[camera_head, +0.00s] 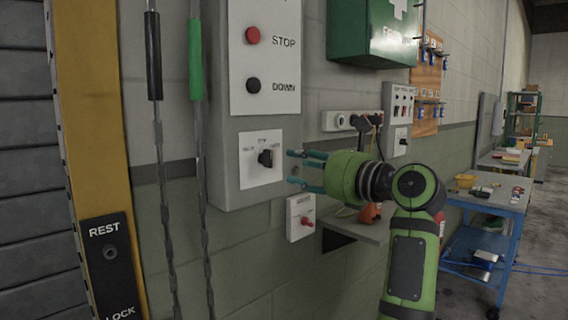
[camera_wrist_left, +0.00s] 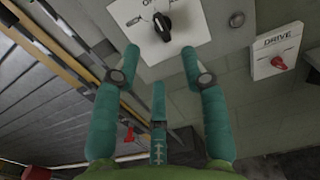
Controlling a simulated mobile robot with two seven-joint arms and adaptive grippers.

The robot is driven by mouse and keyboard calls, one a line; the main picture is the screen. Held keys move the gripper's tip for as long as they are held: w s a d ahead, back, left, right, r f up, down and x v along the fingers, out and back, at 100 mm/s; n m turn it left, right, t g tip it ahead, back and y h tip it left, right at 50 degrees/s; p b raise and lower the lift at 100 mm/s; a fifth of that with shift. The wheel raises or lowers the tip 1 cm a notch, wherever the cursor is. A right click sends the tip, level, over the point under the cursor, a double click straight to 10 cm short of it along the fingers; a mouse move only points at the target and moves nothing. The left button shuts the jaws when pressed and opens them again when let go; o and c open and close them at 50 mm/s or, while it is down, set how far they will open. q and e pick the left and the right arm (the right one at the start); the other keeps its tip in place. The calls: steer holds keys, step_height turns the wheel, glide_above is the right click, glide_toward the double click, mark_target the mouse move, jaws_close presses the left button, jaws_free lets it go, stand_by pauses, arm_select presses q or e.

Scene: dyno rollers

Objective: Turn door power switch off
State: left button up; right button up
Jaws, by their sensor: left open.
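A black rotary knob (camera_head: 267,158) sits on a white square plate (camera_head: 250,176) low on the grey control box (camera_head: 225,120); the small lettering around it is hard to read. The knob (camera_wrist_left: 162,26) and plate (camera_wrist_left: 195,22) also show at the top of the left wrist view. My left gripper (camera_head: 291,168) is open and empty, just right of the knob in the head view, its fingers pointing at the plate. In the left wrist view my left gripper (camera_wrist_left: 160,52) has its fingertips spread just below the knob, apart from it. My right gripper is out of view.
A red DRIVE switch (camera_wrist_left: 278,63) on a small white box is close by, below right of the control box. Red STOP (camera_head: 252,36) and black DOWN (camera_head: 253,85) buttons are above. Chains hang left. A shelf (camera_head: 355,228) is below; a blue cart (camera_head: 490,225) stands right.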

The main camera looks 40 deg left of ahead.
arm_select(q)
steer(key=shift+s+d, duration=0.1)
steer(key=shift+d, duration=1.4)
